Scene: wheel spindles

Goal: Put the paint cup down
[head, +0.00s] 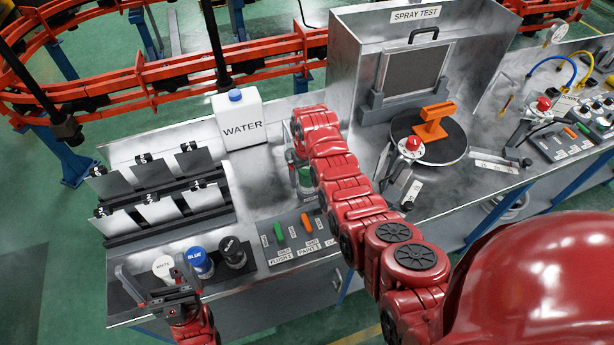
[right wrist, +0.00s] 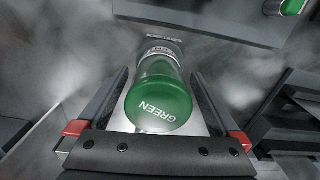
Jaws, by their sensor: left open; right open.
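The paint cup with the green lid marked GREEN (right wrist: 160,105) is between the fingers of my right gripper (right wrist: 157,82) in the right wrist view. The fingers are open, one on each side of it. A gap shows by the left finger; contact on the right is hard to tell. In the head view the green cup (head: 304,177) is mostly hidden behind my right arm, on the bench below the water jug. My left gripper (head: 160,284) is open and empty in front of the white cup (head: 163,267), blue cup (head: 201,263) and black cup (head: 232,253).
A white WATER jug (head: 240,122) stands at the bench's back. A rack of grey panels (head: 153,172) is at left. A switch panel (head: 295,238) lies in front of the green cup. A turntable (head: 452,150) with an orange part (head: 433,122) is at right.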

